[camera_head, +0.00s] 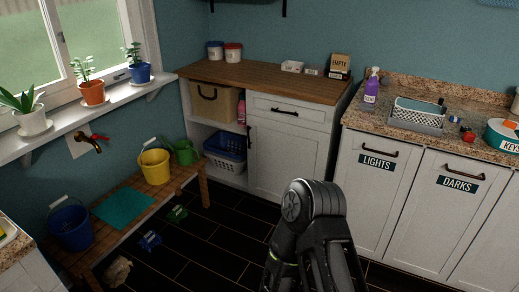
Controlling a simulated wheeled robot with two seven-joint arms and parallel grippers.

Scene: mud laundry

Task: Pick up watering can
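A green watering can (184,152) stands upright at the far end of the low wooden bench (125,206), below the window. It is partly behind a yellow bucket (154,166) with a raised handle. A dark arm link of mine rises at the bottom, right of the middle, well to the right of the bench and apart from the can. Neither of my grippers shows in this view.
A blue bucket (70,226) and a teal mat (124,208) share the bench. A white cabinet (286,150) stands right of the bench. Dark tiled floor (215,235) is open between bench and arm.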

